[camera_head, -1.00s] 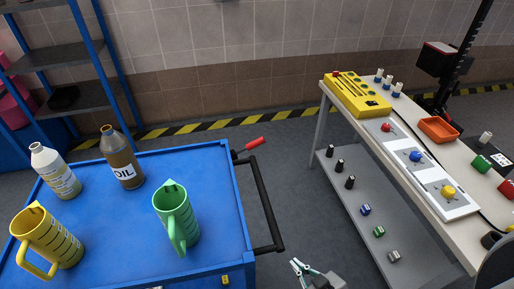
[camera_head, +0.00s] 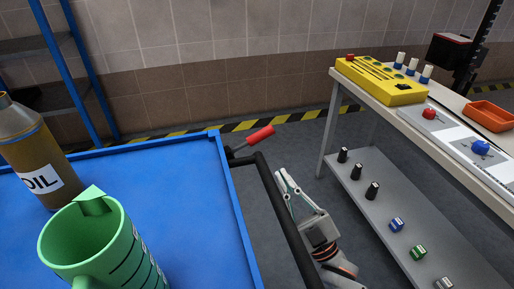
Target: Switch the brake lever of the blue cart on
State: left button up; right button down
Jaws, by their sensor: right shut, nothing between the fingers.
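The blue cart (camera_head: 170,150) fills the lower left, its black handle bar (camera_head: 276,205) running along its right side. The brake lever (camera_head: 254,139) has a red grip and sits at the cart's far right corner, angled up to the right. My right gripper (camera_head: 284,182) is shut and empty, to the right of the handle bar and below and to the right of the lever, apart from the lever. Its fingertips point up and away. I cannot tell whether it touches the bar. My left gripper is not in view.
A green jug (camera_head: 105,245) and a brown oil bottle (camera_head: 30,150) stand on the cart. At right is a workbench (camera_head: 455,140) with a yellow control box (camera_head: 380,80) and a lower shelf (camera_head: 400,215) of small parts. Floor shows between cart and bench.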

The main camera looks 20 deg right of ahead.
aim_at(248, 142)
jog(key=shift+w+r+y, duration=0.1)
jog(key=shift+r+y, duration=0.15)
jog(key=shift+y, duration=0.05)
jog(key=shift+w, duration=0.1)
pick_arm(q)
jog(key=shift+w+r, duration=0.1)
pick_arm(e)
jog(key=x, duration=0.9)
jog(key=shift+w+r, duration=0.25)
jog(key=shift+f, duration=0.1)
